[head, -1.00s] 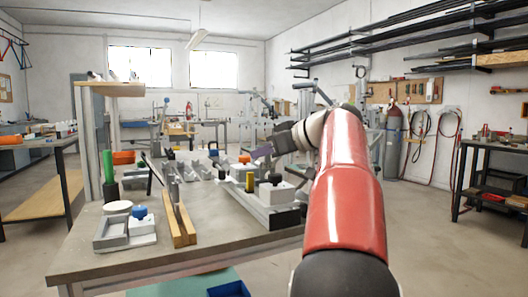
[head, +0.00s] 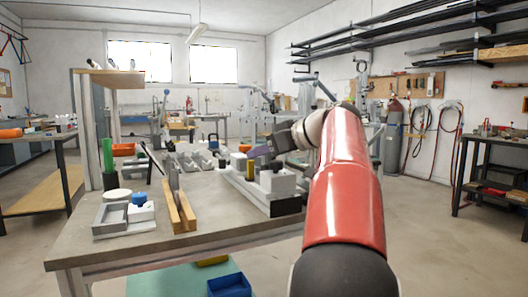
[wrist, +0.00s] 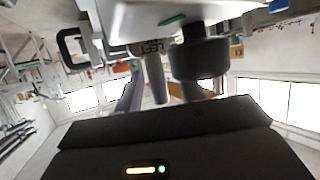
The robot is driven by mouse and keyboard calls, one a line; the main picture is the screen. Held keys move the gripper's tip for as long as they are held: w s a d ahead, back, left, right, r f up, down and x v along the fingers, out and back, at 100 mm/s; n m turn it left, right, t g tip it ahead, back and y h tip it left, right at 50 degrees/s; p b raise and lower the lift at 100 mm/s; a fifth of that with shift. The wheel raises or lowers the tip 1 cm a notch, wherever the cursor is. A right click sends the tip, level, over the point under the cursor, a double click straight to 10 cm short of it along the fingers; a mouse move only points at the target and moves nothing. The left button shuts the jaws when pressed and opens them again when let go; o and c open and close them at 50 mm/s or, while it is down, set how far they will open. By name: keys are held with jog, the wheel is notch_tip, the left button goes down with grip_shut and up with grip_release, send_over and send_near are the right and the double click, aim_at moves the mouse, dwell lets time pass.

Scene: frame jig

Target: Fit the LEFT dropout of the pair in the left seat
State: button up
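My gripper (head: 258,152) is held out above the bench, over the grey jig with white blocks (head: 278,182). In the wrist view, my purple fingers (wrist: 158,88) stand apart. A grey round peg (wrist: 155,80) shows between them, seemingly beyond them and not gripped. I cannot make out the dropouts in either view.
A grey tray (head: 110,222) and a block with a blue knob (head: 139,205) sit at the bench's front left. Wooden bars (head: 180,206) stand near them. A green cylinder (head: 107,155) stands by the shelf post. A blue bin (head: 228,285) is below the bench edge.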

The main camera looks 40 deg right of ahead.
jog(key=v, duration=0.7)
jog(key=shift+s+r, duration=0.2)
jog(key=shift+s, duration=0.15)
dwell(0.4)
